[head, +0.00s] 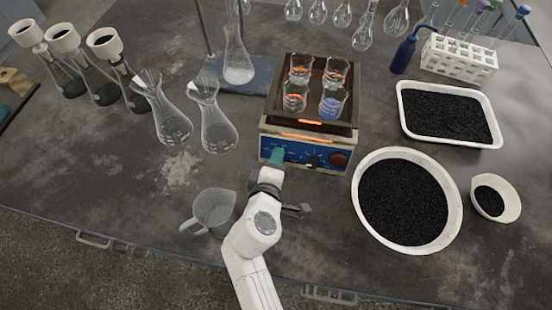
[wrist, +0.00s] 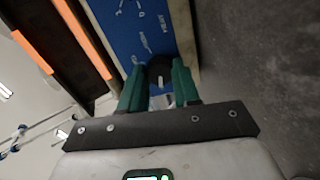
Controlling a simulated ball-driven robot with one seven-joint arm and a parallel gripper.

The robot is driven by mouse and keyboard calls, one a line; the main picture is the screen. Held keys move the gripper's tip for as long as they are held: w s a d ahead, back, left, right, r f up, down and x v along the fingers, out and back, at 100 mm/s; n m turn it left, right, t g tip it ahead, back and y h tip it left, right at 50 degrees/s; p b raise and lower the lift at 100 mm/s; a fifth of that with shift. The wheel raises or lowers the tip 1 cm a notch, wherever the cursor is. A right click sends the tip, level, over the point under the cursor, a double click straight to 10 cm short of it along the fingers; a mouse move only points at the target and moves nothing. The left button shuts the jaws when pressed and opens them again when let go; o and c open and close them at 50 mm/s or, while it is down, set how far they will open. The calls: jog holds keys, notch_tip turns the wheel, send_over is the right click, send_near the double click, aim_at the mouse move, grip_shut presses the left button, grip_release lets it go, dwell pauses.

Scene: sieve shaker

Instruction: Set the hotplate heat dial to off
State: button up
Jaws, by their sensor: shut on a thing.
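The hotplate (head: 265,139) is a box with a blue front panel (head: 297,152) and a dark top that glows orange. A black dial (head: 313,162) and a red knob (head: 339,159) show to the right on the panel. My gripper (head: 278,157) is at the panel's left part and hides what is behind it. In the wrist view, my gripper's two green fingers (wrist: 157,88) are shut on a black dial (wrist: 158,68) with a pale pointer line. The panel's markings are too small to read, so I cannot tell the setting.
Several beakers (head: 333,104) stand on the hotplate. A glass jug (head: 214,208) is left of my arm. A large bowl of black grains (head: 359,215), a tray (head: 494,141) and a small bowl (head: 515,213) are at right. Flasks (head: 217,130) stand at left.

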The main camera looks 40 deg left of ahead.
dwell(0.5)
jog(key=o, duration=1.1)
jog(key=shift+c, duration=0.2)
jog(key=shift+s, duration=0.1)
jog(key=v, duration=1)
jog(key=shift+s+d, duration=0.15)
jog(key=shift+s, duration=0.1)
jog(key=shift+r, duration=0.1)
